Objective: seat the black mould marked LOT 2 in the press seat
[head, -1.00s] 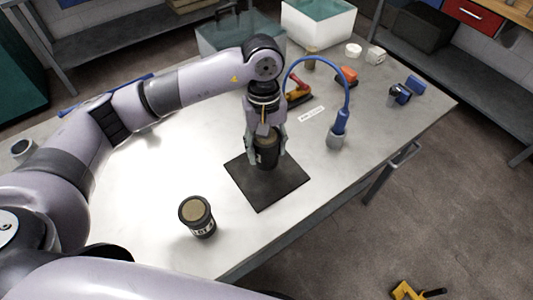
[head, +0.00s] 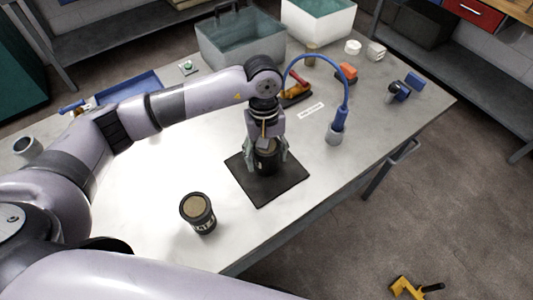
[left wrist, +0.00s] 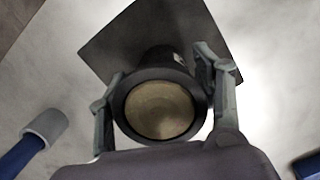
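A black mould (head: 266,160) with a tan top stands upright on a black square plate (head: 268,191), near its far part. The wrist view shows its round tan top (left wrist: 159,108) and a bit of white label, unreadable. My left gripper (head: 267,153) is over this mould with one finger on each side; the fingers look spread, also in the left wrist view (left wrist: 160,85). A second black mould (head: 198,213) with a tan top stands on the table nearer me; its white lettering starts like LOT, the number unclear. No separate press seat is recognisable. My right gripper is not in view.
A blue hose loops to a grey-collared nozzle (head: 334,138) right of the plate. Bins (head: 240,45) stand at the back. The table left of the plate is clear.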

